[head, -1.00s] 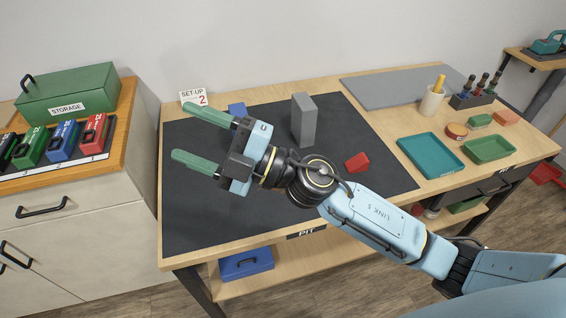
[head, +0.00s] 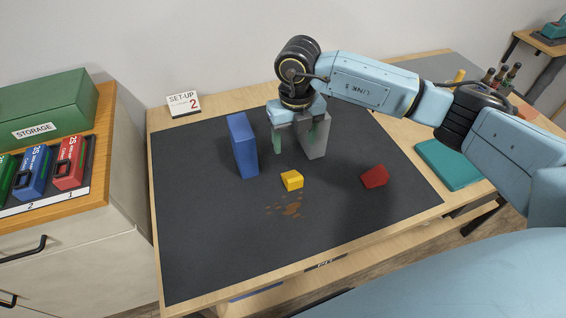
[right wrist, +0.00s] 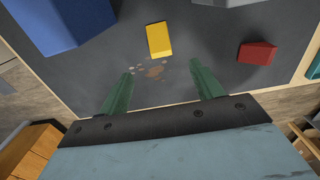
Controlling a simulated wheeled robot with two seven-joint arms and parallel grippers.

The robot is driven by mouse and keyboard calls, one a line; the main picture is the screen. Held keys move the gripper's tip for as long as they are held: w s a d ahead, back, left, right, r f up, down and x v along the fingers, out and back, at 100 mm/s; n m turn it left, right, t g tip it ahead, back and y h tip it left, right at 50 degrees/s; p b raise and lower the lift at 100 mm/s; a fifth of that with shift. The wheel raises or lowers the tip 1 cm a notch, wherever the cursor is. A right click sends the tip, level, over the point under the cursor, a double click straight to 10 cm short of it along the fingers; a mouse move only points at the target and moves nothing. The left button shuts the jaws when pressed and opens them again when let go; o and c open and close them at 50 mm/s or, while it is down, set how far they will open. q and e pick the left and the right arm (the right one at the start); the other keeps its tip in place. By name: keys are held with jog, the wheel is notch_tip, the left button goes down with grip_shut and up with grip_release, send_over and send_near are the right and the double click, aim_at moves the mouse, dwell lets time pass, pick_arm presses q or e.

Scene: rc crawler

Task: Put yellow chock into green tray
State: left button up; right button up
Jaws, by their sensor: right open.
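The yellow chock (head: 291,180) lies on the black mat (head: 205,230), just behind a patch of brown crumbs. It also shows in the right wrist view (right wrist: 159,40), ahead of and roughly midway between my fingertips. My right gripper (head: 296,142) is open and empty, pointing down above the mat; its green fingers also show in the right wrist view (right wrist: 161,72). It is apart from the chock. The teal tray (head: 448,165) shows partly beside the arm. My left gripper is not in view.
A tall blue block (head: 242,146) stands left of the chock and a grey block (head: 313,150) stands behind it, close to my right gripper. A red chock (head: 374,176) lies to the right. The mat's front left is clear.

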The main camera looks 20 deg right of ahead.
send_over(293, 176)
jog(key=f, duration=0.7)
jog(key=shift+s+b, duration=0.2)
jog(key=shift+b, duration=0.2)
jog(key=shift+f, duration=0.9)
notch_tip(293, 176, down, 4)
jog(key=shift+w+r+b, duration=0.15)
jog(key=shift+b, duration=0.15)
jog(key=shift+f, duration=0.25)
jog(key=shift+c, duration=0.3)
jog(key=c, duration=1.1)
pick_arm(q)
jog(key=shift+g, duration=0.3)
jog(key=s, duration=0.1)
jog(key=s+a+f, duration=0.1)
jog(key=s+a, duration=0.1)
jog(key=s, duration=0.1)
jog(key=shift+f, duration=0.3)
pick_arm(e)
jog(key=shift+c, duration=0.2)
